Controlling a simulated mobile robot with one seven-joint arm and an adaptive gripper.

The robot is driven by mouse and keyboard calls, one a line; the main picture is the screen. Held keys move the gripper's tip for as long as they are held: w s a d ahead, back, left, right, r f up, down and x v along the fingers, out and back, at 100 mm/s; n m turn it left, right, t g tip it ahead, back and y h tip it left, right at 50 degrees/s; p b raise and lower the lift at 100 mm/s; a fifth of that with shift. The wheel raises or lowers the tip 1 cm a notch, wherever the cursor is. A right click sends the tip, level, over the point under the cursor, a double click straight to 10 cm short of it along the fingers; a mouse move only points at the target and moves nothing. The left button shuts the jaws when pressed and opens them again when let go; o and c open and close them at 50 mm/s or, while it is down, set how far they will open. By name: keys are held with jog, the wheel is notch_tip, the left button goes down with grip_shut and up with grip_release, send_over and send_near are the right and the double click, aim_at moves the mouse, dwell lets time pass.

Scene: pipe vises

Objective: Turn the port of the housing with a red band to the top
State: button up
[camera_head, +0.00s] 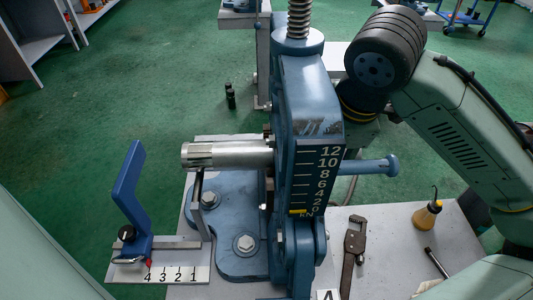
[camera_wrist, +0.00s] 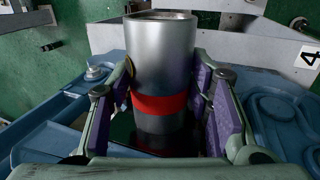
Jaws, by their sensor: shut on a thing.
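The housing (camera_wrist: 160,50) is a bare metal cylinder with a red band (camera_wrist: 160,104) around its lower part, in the wrist view. It stands upright in that picture, with its open rim at the top. My gripper (camera_wrist: 165,88) has its purple-padded fingers on both sides of it, shut on it around the band. No port shows on the side facing the wrist camera. In the head view the housing and my gripper are hidden behind the large blue press-like frame (camera_head: 312,110).
A blue angled bracket (camera_head: 128,190) stands on a numbered scale (camera_head: 165,274). Green floor lies beyond.

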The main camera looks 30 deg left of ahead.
jog(key=shift+f+t+y+b, duration=0.15)
jog(key=shift+t+y+b, duration=0.25)
jog(key=shift+t+b, duration=0.3)
jog(key=shift+s, duration=0.1)
jog(key=o, duration=1.3)
jog(key=shift+c, duration=0.2)
jog(key=shift+d, duration=0.1)
jog(key=v, duration=1.2)
